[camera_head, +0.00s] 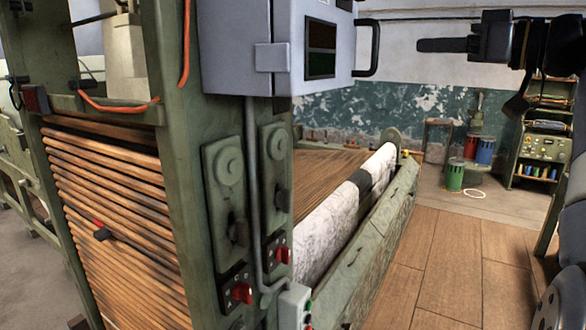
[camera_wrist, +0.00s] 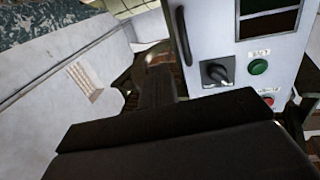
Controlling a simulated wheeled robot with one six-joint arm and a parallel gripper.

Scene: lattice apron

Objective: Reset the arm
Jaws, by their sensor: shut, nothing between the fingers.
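My gripper (camera_head: 428,45) is at the upper right of the head view, black and pointing left. Its fingers are together with nothing between them. It is held in the air, with the back wall behind it. Part of my arm (camera_head: 572,165) runs down the right edge of the head view. In the wrist view, dark parts of my gripper (camera_wrist: 156,88) fill the lower middle and hide what lies behind them.
A grey control box (camera_head: 240,50) with a handle hangs on the green machine frame (camera_head: 170,75). The wrist view shows a black knob (camera_wrist: 216,72) and green button (camera_wrist: 259,67). A white roll (camera_head: 345,210) lies along the machine. The wooden floor (camera_head: 465,250) is clear.

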